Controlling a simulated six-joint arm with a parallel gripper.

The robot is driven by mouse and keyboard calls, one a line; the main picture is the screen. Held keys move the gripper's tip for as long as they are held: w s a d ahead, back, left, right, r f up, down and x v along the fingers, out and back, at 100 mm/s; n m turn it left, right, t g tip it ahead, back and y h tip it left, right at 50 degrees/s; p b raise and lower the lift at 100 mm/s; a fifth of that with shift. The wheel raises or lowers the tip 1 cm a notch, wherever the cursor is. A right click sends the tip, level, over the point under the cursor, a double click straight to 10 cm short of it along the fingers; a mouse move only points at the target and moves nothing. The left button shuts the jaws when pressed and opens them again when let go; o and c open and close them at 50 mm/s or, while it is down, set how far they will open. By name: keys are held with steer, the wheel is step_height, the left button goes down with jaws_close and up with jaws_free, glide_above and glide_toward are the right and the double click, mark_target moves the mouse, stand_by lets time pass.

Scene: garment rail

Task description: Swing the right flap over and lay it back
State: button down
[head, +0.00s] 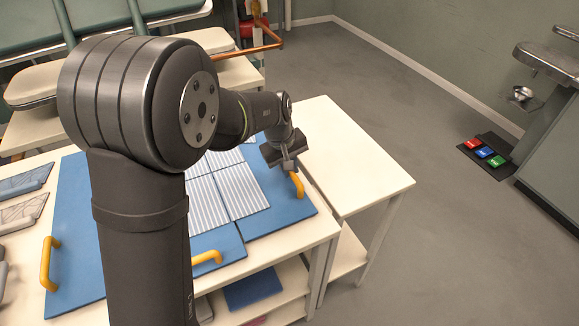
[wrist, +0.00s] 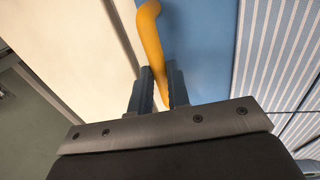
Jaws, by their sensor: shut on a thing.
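The blue folding board lies on a cream table. Its right flap (head: 285,213) appears flat, with a yellow handle (head: 298,183) near its right edge. A blue-and-white striped garment (head: 210,200) lies across the board, partly hidden by my arm; its stripes also show at the right of the wrist view (wrist: 275,55). My gripper (head: 288,163) is at the right flap's handle. In the wrist view, the fingers of my gripper (wrist: 159,78) are closed on either side of the yellow handle (wrist: 150,30), at the flap's edge.
Other yellow handles sit at the board's front (head: 207,257) and left (head: 49,264). A cream side table (head: 345,160) adjoins on the right, its top clear. Grey items (head: 20,215) lie at the far left. A copper rail (head: 255,50) stands behind.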

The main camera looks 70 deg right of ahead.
steer(key=shift+w+a+r+h, duration=0.1)
steer(key=shift+w+r+h, duration=0.05)
steer(key=shift+r, duration=0.2)
steer(key=shift+w+a+r+h, duration=0.1)
steer(key=shift+r+h, duration=0.05)
steer(key=shift+r, duration=0.2)
steer(key=w+a+r+g+h, duration=0.7)
steer(key=w+a+r+g, duration=0.15)
steer(key=r, duration=0.25)
steer(key=w+a+f+g+h, duration=0.1)
steer(key=w+a+f, duration=0.1)
steer(key=w+a, duration=0.4)
steer(key=w+a+f+h, duration=0.1)
steer(key=w+a+f, duration=0.1)
steer(key=w+a, duration=0.4)
steer(key=shift+w+a+f+g+h, duration=0.25)
steer(key=shift+a+g+h, duration=0.05)
steer(key=shift+a+g, duration=0.1)
